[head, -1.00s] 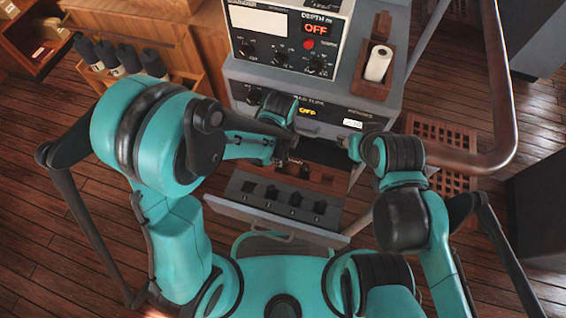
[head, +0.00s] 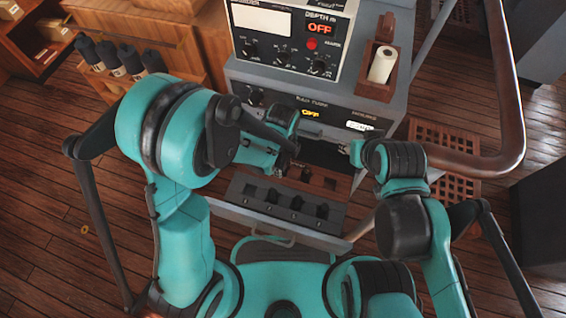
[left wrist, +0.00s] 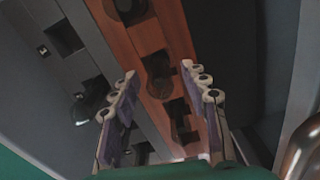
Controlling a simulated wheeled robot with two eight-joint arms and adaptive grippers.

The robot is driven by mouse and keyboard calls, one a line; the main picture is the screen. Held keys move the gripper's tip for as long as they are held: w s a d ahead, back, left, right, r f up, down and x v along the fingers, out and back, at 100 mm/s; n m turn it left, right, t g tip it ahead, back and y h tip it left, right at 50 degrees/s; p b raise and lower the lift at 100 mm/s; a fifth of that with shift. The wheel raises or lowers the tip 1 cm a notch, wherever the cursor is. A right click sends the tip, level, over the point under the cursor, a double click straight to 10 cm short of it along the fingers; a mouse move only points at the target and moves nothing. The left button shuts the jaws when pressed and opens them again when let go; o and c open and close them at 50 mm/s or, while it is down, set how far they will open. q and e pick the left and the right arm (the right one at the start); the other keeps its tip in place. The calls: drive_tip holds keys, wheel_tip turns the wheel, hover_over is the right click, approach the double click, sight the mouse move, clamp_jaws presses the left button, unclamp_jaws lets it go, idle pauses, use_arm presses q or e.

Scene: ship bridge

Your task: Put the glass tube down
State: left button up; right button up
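I cannot clearly make out a glass tube in any view. My left gripper (left wrist: 160,118) is open in the left wrist view, its two purple-padded fingers apart with nothing seen between them. It points down over a wooden slotted strip (left wrist: 152,40) in the open drawer, beside a grey slotted rack (left wrist: 62,62). A dark round shape (left wrist: 158,82) sits in one wooden slot; I cannot tell what it is. In the head view the left gripper (head: 286,160) is over the drawer, partly hidden by its arm. My right gripper (head: 353,150) is at the drawer's right side, its fingers unclear.
The grey console (head: 290,85) stands behind the drawer, with a paper roll (head: 381,65) in a wooden holder. A curved rail (head: 512,110) runs on the right. Dark cylinders (head: 130,60) stand in a rack at left. A small ring (head: 85,230) lies on the floor.

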use_arm(q)
wheel_tip(320, 180, up, 12)
drive_tip(key=p, duration=0.6)
drive_tip(key=s+a+r+n+t, duration=0.2)
drive_tip(key=a+r+n+t, duration=0.1)
drive_tip(key=a+r+n, duration=0.4)
drive_tip(key=s+a+r+n+t, duration=0.3)
drive_tip(key=a+r+n, duration=0.4)
drive_tip(key=a+n, duration=0.4)
drive_tip(key=n+t, duration=0.1)
drive_tip(key=n, duration=0.4)
drive_tip(key=shift+b, duration=0.3)
drive_tip(key=shift+s, duration=0.1)
